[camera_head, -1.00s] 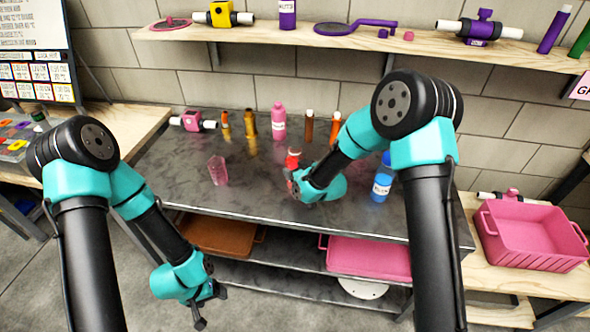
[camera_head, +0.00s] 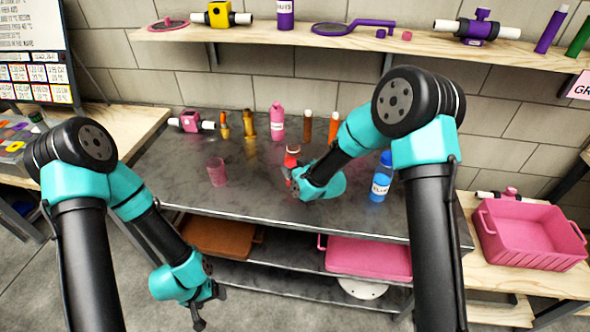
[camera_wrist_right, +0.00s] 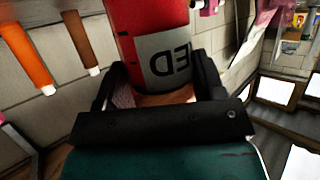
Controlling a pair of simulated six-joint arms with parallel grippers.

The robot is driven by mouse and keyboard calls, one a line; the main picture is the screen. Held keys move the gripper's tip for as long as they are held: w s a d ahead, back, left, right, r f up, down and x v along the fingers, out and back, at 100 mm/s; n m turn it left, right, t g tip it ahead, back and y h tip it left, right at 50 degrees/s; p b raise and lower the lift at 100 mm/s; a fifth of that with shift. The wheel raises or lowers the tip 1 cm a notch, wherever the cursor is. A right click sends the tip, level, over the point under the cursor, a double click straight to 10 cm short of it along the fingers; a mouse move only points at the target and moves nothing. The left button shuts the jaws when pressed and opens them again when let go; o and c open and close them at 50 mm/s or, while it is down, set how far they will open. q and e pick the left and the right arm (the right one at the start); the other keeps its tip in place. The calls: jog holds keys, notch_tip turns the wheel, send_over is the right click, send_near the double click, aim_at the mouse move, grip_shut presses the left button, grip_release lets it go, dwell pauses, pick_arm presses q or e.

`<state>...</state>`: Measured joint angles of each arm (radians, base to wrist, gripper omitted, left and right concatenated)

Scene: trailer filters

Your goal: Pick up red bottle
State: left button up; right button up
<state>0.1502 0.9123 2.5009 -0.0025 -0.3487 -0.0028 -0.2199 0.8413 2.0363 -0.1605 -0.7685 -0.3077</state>
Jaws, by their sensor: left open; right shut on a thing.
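The red bottle (camera_head: 291,160) is upright over the dark metal table, partly hidden by my right gripper (camera_head: 290,184). In the right wrist view, the red bottle (camera_wrist_right: 150,25) sits between the two black fingers of my right gripper (camera_wrist_right: 157,82), which is shut on it. Its pale label with dark letters appears upside down there. Whether its base touches the table is hidden. My left gripper (camera_head: 208,308) is open and empty, low in front of the table and far from the bottle.
A blue bottle (camera_head: 382,178) stands right of my right gripper. A pink cup (camera_head: 217,172) stands left of it. A pink bottle (camera_head: 277,122) and several brown and orange tubes stand at the back. A pink crate (camera_head: 530,238) is on the right-hand bench.

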jog(key=s+r, duration=0.2)
jog(key=s, duration=0.6)
jog(key=s+a+r, duration=0.1)
jog(key=s+r, duration=0.1)
jog(key=s, duration=0.5)
jog(key=shift+s+a, duration=0.25)
jog(key=shift+s, duration=0.15)
dwell(0.5)
dwell(0.6)
